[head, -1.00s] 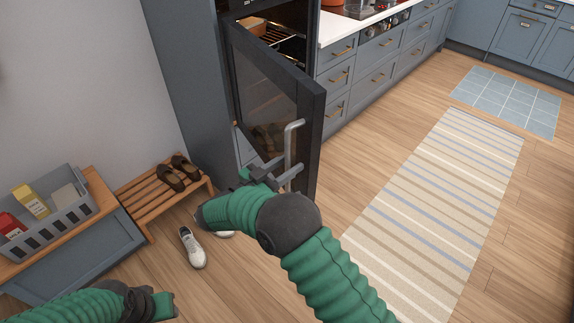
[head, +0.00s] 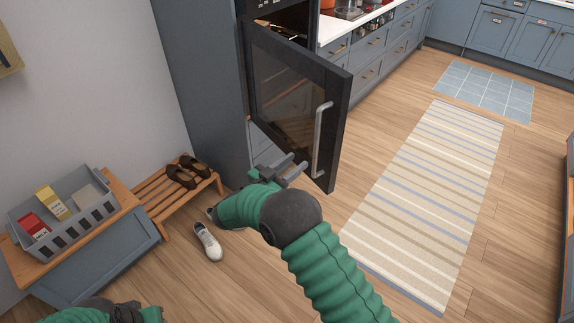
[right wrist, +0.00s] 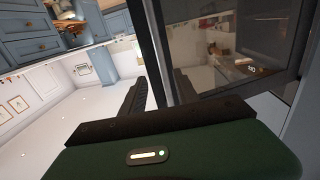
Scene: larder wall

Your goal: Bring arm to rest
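My right gripper (head: 294,167) is in front of the open oven door (head: 290,97), just left of and below its grey vertical handle (head: 321,140). Its two fingers are parted with nothing between them, and they look clear of the handle. In the right wrist view a dark finger (right wrist: 134,98) stands beside the door's glass (right wrist: 205,58). My right arm (head: 330,270) is stretched forward from the bottom of the head view. My left arm shows only at the bottom left edge, its gripper (head: 152,315) mostly cut off.
A grey basket (head: 75,217) with packets stands on a cabinet at left. A slatted rack (head: 165,192) holds brown shoes, and a white shoe (head: 207,241) lies on the floor. A striped rug (head: 430,190) covers open floor at right.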

